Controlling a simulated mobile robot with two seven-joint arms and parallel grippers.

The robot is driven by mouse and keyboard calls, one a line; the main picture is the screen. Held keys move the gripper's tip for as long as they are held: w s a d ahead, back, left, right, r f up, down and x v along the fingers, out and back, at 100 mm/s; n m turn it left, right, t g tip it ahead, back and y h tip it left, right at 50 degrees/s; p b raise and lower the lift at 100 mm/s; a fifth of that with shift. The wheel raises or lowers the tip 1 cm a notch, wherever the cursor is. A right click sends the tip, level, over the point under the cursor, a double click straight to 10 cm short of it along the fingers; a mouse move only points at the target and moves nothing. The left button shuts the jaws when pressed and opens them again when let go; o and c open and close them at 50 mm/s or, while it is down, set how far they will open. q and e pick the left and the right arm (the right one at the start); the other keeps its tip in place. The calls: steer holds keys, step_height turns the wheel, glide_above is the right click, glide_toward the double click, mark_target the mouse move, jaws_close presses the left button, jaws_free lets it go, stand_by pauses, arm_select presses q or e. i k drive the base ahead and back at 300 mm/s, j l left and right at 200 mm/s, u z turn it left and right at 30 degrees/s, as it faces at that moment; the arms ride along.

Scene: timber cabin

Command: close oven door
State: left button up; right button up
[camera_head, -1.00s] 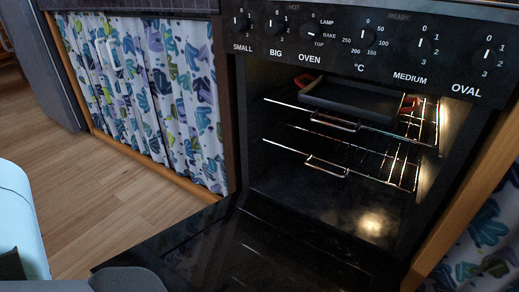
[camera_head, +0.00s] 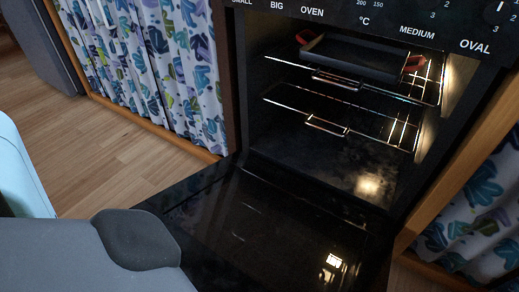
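The oven door (camera_head: 255,225) is folded fully down and lies about level in front of the oven. Its dark glassy inner face is up and reflects the oven light. The lit oven cavity (camera_head: 330,165) stands open behind it, with two wire racks (camera_head: 345,115). A dark tray with red grips (camera_head: 365,58) sits on the upper rack. A grey rounded part of my own body shows at the lower left, over the near left part of the door. Neither gripper can be made out.
The control panel (camera_head: 390,22) runs along the top. Flowered curtains (camera_head: 150,70) hang left of the oven, and another curtain (camera_head: 475,220) hangs at the right beside a wooden post (camera_head: 470,165). Wooden floor (camera_head: 85,140) is clear at the left.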

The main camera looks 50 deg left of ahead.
mark_target(241, 222)
steer(key=k+j, duration=0.15)
steer(key=k, duration=0.35)
steer(key=k+j, duration=0.1)
steer(key=k, duration=0.4)
